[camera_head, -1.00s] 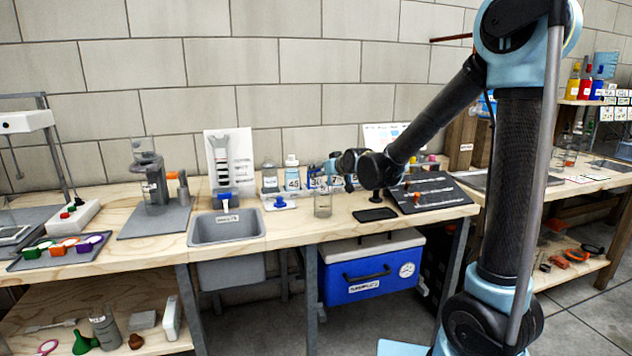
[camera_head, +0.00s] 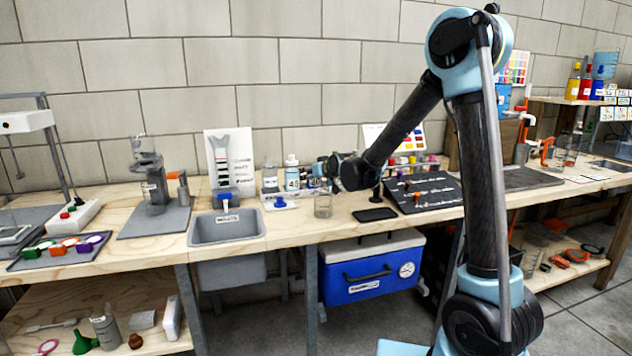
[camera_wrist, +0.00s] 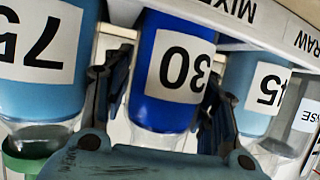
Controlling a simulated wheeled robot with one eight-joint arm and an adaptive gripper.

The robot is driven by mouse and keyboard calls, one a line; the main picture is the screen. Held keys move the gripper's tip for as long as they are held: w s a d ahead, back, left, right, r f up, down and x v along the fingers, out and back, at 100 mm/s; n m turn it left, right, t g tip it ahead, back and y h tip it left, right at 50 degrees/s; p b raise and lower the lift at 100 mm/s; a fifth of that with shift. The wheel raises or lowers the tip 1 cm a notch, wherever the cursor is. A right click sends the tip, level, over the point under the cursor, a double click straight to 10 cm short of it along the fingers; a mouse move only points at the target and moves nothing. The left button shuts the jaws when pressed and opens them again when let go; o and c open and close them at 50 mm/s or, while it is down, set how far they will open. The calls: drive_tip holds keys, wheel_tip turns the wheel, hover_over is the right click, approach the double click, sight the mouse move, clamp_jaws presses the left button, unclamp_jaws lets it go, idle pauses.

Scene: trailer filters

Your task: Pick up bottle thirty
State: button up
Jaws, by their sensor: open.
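Bottle thirty, dark blue with a white label reading 30 (camera_wrist: 172,104), is in the middle of the wrist view and appears upside down there. My gripper (camera_wrist: 164,85) is open, with one finger on each side of this bottle. I cannot tell whether either finger touches it. In the head view my gripper (camera_head: 330,169) is at the row of bottles at the back of the bench, and my arm's end largely hides bottle thirty.
A light blue bottle marked 75 (camera_wrist: 42,85) and one marked 45 (camera_wrist: 258,118) stand close on either side. A rack edge (camera_wrist: 205,18) reads MIXED and RAW. A glass beaker (camera_head: 323,205) and a black pad (camera_head: 375,214) are in front. A sink (camera_head: 227,228) is left.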

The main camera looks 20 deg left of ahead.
drive_tip(key=shift+x, duration=1)
clamp_jaws()
